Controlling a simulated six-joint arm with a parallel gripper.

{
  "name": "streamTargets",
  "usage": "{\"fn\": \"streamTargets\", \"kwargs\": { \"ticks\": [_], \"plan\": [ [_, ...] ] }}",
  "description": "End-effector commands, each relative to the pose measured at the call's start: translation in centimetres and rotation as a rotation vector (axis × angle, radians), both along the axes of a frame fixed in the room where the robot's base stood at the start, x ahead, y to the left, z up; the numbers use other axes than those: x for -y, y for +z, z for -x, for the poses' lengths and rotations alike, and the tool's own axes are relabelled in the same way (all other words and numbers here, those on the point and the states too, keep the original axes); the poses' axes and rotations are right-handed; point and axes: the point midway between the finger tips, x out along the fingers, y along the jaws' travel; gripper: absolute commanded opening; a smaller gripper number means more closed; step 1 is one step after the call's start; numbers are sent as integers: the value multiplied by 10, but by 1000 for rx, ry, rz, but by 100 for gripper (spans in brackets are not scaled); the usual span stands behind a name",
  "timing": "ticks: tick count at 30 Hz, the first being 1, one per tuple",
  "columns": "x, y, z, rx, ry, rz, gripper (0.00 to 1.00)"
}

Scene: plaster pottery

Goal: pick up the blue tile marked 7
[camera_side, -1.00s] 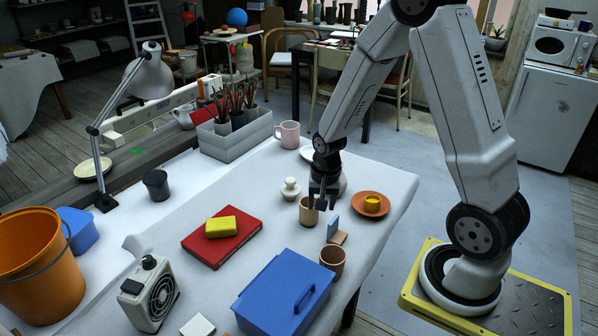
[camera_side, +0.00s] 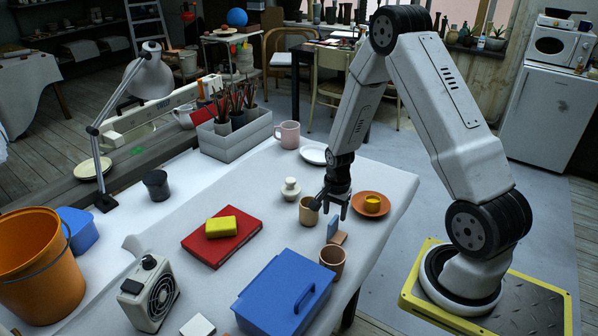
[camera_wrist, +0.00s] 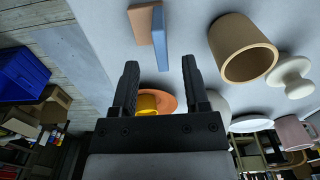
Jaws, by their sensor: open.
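A light blue tile (camera_side: 332,228) stands on edge on the white table, beside a peach-brown tile (camera_side: 340,238). No number can be read on it. In the wrist view the blue tile (camera_wrist: 160,38) is at the top, with the brown tile (camera_wrist: 143,22) just left of it. My gripper (camera_side: 334,211) points down above the table, a little behind the blue tile and apart from it. In the wrist view my gripper (camera_wrist: 160,66) has its fingers spread with nothing between them, and the blue tile is beyond the fingertips.
A tan cup (camera_side: 308,212) stands close left of my gripper, and an orange saucer (camera_side: 384,209) with a yellow cup (camera_side: 372,201) to its right. A brown cup (camera_side: 332,260) and a blue lidded box (camera_side: 270,285) stand in front of the tiles.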

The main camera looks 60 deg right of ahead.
Motion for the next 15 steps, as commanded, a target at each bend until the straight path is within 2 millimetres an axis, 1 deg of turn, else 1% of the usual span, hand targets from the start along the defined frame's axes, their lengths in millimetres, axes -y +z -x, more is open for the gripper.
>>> {"fn": "streamTargets", "kwargs": {
  "ticks": [4,15],
  "plan": [
    [0,-8,0,-1,1,-1,59],
    [0,-14,0,0,1,0,59]
  ]
}}
